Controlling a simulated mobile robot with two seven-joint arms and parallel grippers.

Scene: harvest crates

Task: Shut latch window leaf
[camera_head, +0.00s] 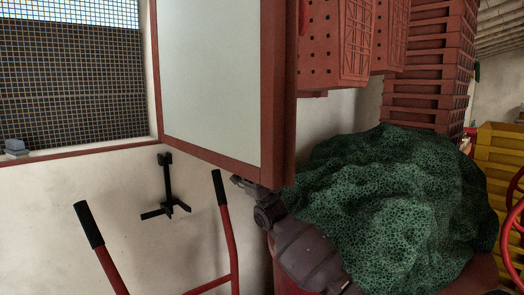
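The window leaf (212,75), a pale pane in a red-brown frame, stands swung out from the wall, apart from the opening's far side. The window opening (70,85) at left shows dark mesh behind it. My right gripper (238,181) is just below the leaf's lower rail, near its right corner; its fingers are small and partly hidden, so I cannot tell whether it is open or touching the leaf. My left gripper is not in view. No latch can be made out clearly on the leaf.
A black pronged fixture (166,190) is at the wall below the window. Red cart handles (228,230) with black grips stand in front. A green net heap (385,215), stacked red crates (428,70) and yellow crates (496,150) crowd the right. A small grey object (16,148) sits on the sill.

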